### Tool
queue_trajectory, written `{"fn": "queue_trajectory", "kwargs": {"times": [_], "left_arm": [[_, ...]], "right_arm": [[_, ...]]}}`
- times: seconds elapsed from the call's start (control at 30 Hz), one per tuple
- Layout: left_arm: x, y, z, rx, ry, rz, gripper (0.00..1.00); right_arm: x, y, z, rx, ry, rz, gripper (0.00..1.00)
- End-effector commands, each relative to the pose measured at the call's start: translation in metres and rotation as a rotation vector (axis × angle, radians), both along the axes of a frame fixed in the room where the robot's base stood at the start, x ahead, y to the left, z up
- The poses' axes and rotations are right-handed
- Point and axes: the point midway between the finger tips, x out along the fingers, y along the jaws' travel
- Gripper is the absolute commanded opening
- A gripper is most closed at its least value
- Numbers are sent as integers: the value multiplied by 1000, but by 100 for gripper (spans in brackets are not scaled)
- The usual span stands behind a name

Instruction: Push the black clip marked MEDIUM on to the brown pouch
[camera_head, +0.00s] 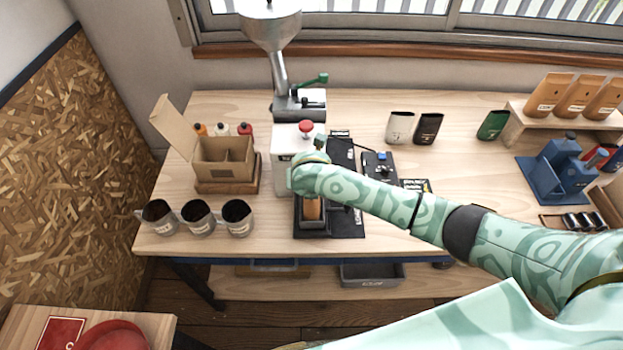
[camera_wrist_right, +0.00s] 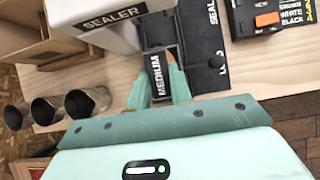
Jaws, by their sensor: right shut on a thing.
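The black clip marked MEDIUM (camera_wrist_right: 157,78) is between the green fingers of my right gripper (camera_wrist_right: 160,88), which is shut on it. The clip is hidden behind my right arm in the head view. The brown pouch (camera_head: 312,209) stands in a dark holder (camera_head: 313,228) on a black mat, just below my right wrist in the head view. Only a thin brown strip shows beside the clip in the wrist view, so I cannot tell whether the clip touches the pouch. My left gripper is not in view.
The white sealer (camera_wrist_right: 100,14) stands close beside my right gripper. Several metal cups, including one (camera_head: 238,217), line the left front. An open cardboard box (camera_head: 224,160) stands behind them. A black panel (camera_head: 379,167) lies right of the mat (camera_head: 346,219). Blue equipment (camera_head: 562,168) is far right.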

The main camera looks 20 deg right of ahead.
Motion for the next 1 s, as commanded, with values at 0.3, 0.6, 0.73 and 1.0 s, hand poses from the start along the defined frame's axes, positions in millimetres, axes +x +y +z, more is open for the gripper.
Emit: {"fn": "queue_trajectory", "kwargs": {"times": [0.3,0.6,0.73,1.0], "left_arm": [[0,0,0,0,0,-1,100],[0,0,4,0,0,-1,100],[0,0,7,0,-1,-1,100],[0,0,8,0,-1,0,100]], "right_arm": [[0,0,-1,1,0,1,0],[0,0,0,1,0,1,0],[0,0,0,-1,0,0,0],[0,0,-2,0,0,1,0]]}}
